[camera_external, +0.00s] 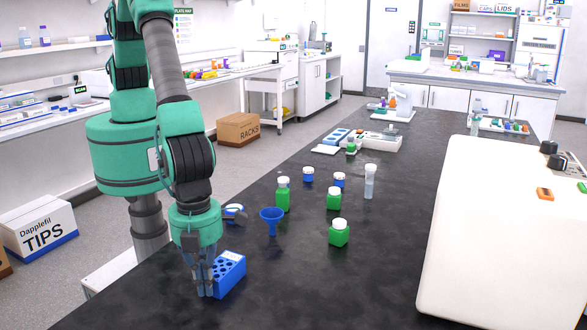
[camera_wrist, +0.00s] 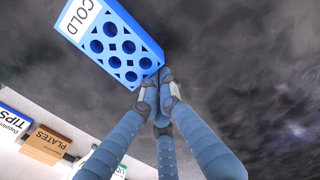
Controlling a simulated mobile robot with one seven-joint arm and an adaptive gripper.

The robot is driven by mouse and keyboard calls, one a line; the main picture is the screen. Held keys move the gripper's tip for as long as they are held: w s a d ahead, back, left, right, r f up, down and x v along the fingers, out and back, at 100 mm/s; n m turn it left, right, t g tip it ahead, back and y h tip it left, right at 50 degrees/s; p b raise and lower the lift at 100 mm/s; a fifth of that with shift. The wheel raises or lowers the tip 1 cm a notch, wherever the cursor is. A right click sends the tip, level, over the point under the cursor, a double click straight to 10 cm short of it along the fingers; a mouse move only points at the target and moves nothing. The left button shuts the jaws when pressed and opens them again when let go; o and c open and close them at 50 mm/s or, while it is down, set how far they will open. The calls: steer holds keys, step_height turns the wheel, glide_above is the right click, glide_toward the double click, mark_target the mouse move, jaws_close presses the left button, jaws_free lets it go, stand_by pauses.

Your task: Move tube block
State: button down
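The tube block (camera_external: 231,268) is a blue rack with round holes in its top. It stands on the dark bench near the front left edge. In the wrist view the block (camera_wrist: 126,50) lies at upper left, with a white "COLD" label at its far end. My gripper (camera_external: 207,290) points down at the block's left side. In the wrist view its several blue-grey fingers (camera_wrist: 157,88) come close together at the block's near end. The tips overlap the block's edge in the picture. I cannot tell whether they touch or grip it.
A blue funnel (camera_external: 271,217) stands just behind the block. A large white machine (camera_external: 480,250) fills the right side. Bench between the block and machine is clear.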

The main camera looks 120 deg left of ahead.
mark_target(216, 273)
steer(key=a, duration=0.8)
steer(key=shift+d+b, duration=0.3)
steer(key=shift+d, duration=0.2)
steer(key=d, duration=0.3)
steer(key=shift+f+b, duration=0.1)
steer(key=shift+b, duration=0.2)
step_height(216, 273, up, 8)
steer(key=shift+r+p, duration=0.25)
steer(key=shift+p, duration=0.05)
steer(key=shift+r, duration=0.8)
